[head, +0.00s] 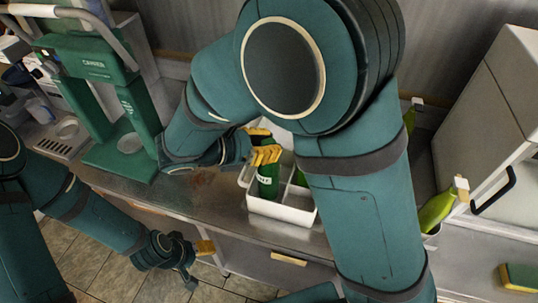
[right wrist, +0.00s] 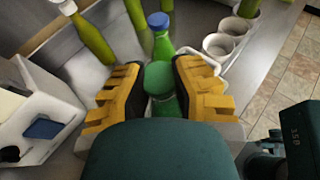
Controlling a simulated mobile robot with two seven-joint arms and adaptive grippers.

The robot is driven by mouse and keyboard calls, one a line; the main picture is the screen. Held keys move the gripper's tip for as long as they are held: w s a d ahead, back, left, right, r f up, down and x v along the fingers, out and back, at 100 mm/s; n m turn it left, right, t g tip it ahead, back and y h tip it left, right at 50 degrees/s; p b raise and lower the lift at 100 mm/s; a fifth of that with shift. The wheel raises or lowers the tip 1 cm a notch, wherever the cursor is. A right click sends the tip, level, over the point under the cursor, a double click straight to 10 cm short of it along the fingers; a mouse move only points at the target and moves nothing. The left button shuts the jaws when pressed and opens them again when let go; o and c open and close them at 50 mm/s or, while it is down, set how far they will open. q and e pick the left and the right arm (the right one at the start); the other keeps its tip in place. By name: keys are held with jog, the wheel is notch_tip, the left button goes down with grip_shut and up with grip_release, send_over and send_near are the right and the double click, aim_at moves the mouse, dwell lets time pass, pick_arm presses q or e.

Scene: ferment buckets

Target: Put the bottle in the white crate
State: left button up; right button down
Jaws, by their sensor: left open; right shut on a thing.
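The white crate (head: 283,212) stands near the front edge of the counter in the head view. A green bottle (head: 267,182) with a pale label is upright at its left part, its lower end hidden behind the front wall; I cannot tell whether it touches the floor. My right gripper (head: 266,154) is shut around its upper part. In the right wrist view its green cap (right wrist: 158,77) sits between the yellow fingers. Another green bottle (head: 300,178) is in the crate's right part, partly hidden by my arm. My left gripper (head: 204,248) is open and empty, low in front of the counter.
A green bench machine (head: 133,142) stands left of the crate. Olive-green bottles (head: 437,211) stand at the right, several also in the right wrist view (right wrist: 95,40) near pale cups (right wrist: 218,46). A blue-capped green bottle (right wrist: 160,38) is just beyond the held one. Bare counter lies left of the crate.

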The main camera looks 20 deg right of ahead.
jog(key=shift+f, duration=1.55)
jog(key=shift+f+b, duration=0.1)
jog(key=shift+b, duration=0.2)
jog(key=c, duration=0.9)
grip_release()
jog(key=shift+c, duration=0.2)
jog(key=p+v, duration=0.1)
jog(key=v, duration=1.1)
